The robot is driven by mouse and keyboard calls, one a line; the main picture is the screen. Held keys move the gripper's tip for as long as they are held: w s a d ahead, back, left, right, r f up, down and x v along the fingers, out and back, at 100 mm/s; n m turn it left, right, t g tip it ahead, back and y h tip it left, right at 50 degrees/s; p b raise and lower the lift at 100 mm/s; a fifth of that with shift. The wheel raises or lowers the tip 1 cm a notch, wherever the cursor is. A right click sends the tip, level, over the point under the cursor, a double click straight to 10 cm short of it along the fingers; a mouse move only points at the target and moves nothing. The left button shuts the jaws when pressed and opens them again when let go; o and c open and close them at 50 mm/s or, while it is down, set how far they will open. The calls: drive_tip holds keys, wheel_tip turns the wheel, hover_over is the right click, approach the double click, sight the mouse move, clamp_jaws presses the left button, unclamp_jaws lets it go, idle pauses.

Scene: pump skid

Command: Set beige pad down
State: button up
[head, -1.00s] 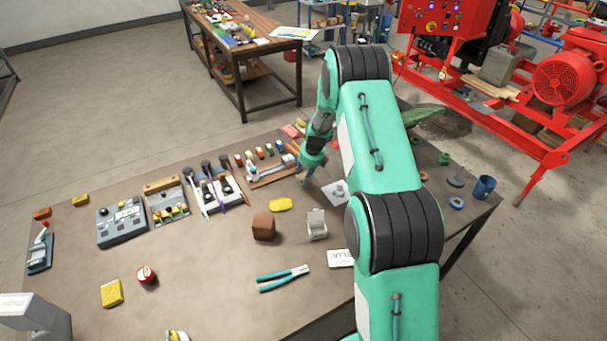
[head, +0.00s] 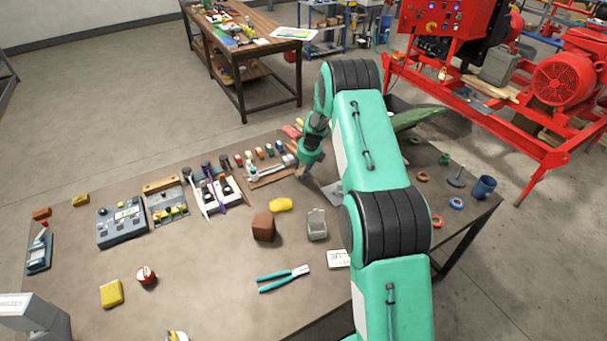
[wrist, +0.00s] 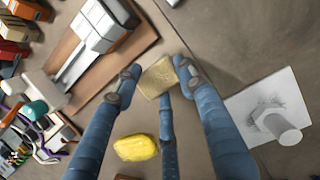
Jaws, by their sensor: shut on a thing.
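My gripper (wrist: 157,80) is shut on the beige pad (wrist: 159,76), a small flat square piece between its fingertips in the wrist view. In the head view my gripper (head: 303,170) points down over the back part of the brown workbench (head: 210,270). The pad is too small there to make out clearly. I cannot tell whether the pad touches the bench top. Its lower edge is partly hidden by the middle finger in the wrist view.
A yellow lump (head: 281,205) lies near my gripper. A wooden tray with tools (head: 270,174) lies to the left. A pale sheet (wrist: 265,105) with a grey cylinder (wrist: 284,130) lies to the right. A brown block (head: 263,227) and a grey container (head: 317,224) stand nearer.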

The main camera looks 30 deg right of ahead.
drive_tip(key=shift+f, duration=1.1)
drive_tip(key=o, duration=1.1)
drive_tip(key=shift+r, duration=0.1)
drive_tip(key=v, duration=1.1)
drive_tip(key=shift+s+r+p, duration=0.2)
drive_tip(key=shift+r+p, duration=0.15)
drive_tip(key=shift+p, duration=0.05)
drive_tip(key=shift+r, duration=0.1)
